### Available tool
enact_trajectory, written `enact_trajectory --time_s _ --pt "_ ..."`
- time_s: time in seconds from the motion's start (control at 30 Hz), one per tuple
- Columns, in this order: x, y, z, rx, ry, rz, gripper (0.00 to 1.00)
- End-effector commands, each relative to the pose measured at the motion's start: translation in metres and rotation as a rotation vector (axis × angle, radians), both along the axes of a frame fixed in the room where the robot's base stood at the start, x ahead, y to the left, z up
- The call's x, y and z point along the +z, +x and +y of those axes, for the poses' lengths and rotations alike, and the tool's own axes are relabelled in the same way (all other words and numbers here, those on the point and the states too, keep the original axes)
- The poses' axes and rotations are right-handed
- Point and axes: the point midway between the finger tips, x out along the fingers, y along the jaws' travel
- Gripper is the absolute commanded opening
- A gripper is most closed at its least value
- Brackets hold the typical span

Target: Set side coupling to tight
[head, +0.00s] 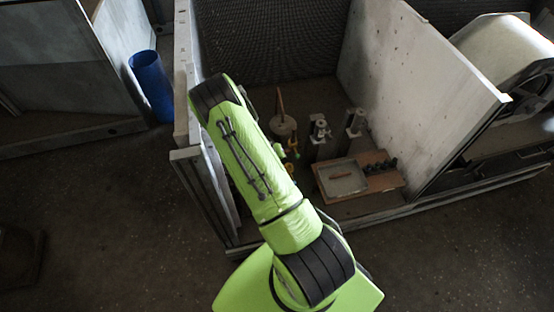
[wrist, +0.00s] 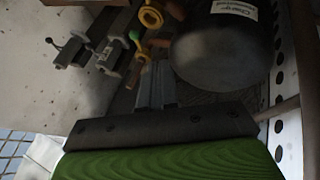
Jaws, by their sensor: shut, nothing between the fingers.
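In the wrist view, my gripper (wrist: 155,85) is shut and empty, its narrow grey fingers pointing up the picture. Just beyond its tips are a small green knob (wrist: 134,36) and a yellow ring-shaped handle (wrist: 150,18). Two grey fittings stand to the left, one with a thin black-tipped lever (wrist: 70,54) and one beside it (wrist: 108,60). I cannot tell which part is the side coupling, or how it is set. In the head view, small yellow and green parts (head: 291,168) show beside my arm, which hides my gripper.
A dark rounded vessel with a white label (wrist: 225,50) is close on the right of the fingers, beside a perforated white strip (wrist: 280,100). In the head view, pale panels (head: 415,85) wall the bay. A wooden board (head: 385,180) lies front right; a blue bin (head: 150,85) stands outside.

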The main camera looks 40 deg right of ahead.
Motion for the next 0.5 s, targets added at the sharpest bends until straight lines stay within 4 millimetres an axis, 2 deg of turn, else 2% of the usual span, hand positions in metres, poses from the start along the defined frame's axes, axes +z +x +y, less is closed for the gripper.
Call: enact_trajectory --time_s 0.37,0.5 --pt "-0.005 -0.002 -0.002 0.002 -0.005 0.002 0.0" --pt "-0.019 0.001 -0.01 0.0 -0.005 0.004 0.0"
